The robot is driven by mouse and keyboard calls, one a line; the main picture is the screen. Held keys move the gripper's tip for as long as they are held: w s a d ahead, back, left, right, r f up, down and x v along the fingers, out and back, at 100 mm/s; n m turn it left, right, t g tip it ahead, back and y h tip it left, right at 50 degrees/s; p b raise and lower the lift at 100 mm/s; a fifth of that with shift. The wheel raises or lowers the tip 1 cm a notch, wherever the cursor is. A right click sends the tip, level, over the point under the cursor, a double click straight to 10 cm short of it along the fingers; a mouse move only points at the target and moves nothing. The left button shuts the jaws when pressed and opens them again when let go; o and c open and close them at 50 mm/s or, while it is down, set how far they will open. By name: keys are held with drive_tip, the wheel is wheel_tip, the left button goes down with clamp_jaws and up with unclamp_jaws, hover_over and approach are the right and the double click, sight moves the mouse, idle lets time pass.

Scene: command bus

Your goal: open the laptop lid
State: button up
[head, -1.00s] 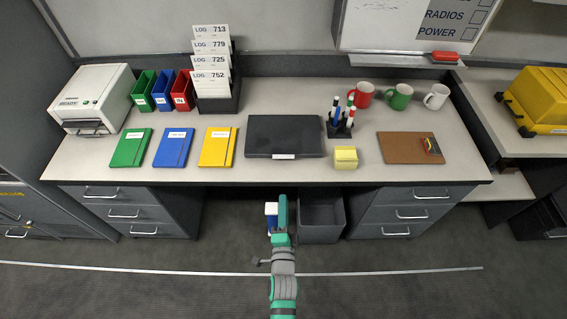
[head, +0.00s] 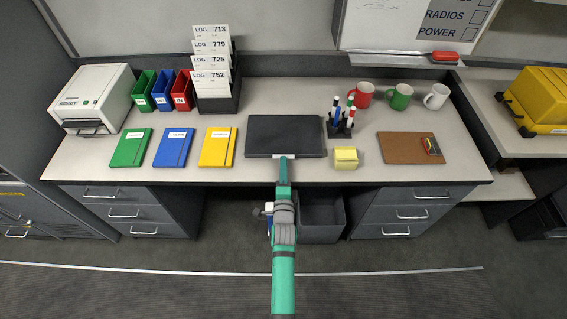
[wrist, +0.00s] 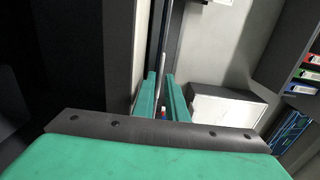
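The laptop (head: 285,133) is a dark, flat, closed slab near the middle of the desk, with a small pale tab on its front edge. My gripper (head: 284,160) is at the middle of that front edge, reaching in from the front and covering much of the tab. In the wrist view, my gripper (wrist: 161,82) shows two green fingers with a gap between them. The laptop's dark edge (wrist: 173,30) runs upright in that tilted picture, just beyond the fingertips. Whether the fingers touch the lid is hidden.
A yellow notebook (head: 217,147) lies left of the laptop. A yellow note block (head: 345,158) and a pen holder (head: 341,128) stand close on its right. A grey bin (head: 322,220) stands under the desk. The desk behind the laptop is clear.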

drive_tip(key=shift+w, duration=0.75)
drive_tip(key=shift+s, duration=0.1)
drive_tip(key=shift+c, duration=0.2)
clamp_jaws()
drive_tip(key=shift+r, duration=0.2)
idle(0.6)
